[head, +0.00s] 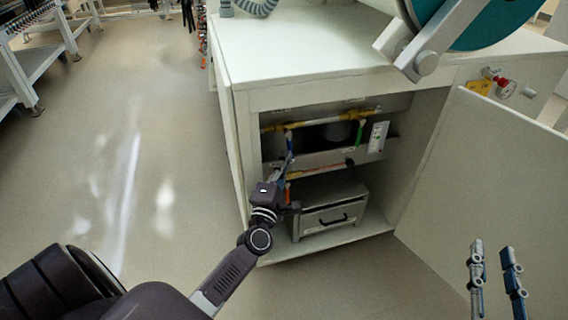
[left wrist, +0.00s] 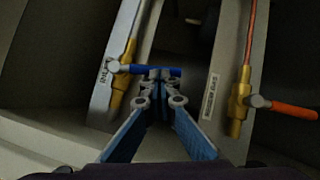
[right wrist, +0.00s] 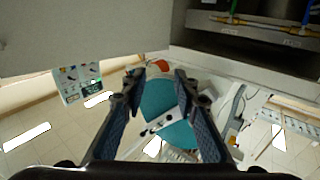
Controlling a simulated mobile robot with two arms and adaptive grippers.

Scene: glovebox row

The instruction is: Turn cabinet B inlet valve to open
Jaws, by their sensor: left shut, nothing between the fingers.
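In the left wrist view the inlet valve has a blue lever handle (left wrist: 172,71) and a brass body (left wrist: 121,80) beside a plate with an "INLET" label (left wrist: 106,70). The lever lies crosswise to its pipe. In the head view my left gripper (head: 287,168) reaches into the open cabinet (head: 243,140) and hides part of the valve. My right gripper (right wrist: 158,82) is open and empty; its fingers also show in the head view (head: 495,262), outside the cabinet door.
A second brass valve with an orange handle (left wrist: 290,108) is right of the lever. Yellow piping (head: 350,115) and a green handle (head: 360,132) are inside the cabinet. A grey drawer box (head: 332,215) stands below. The open right door (head: 490,180) flanks the opening.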

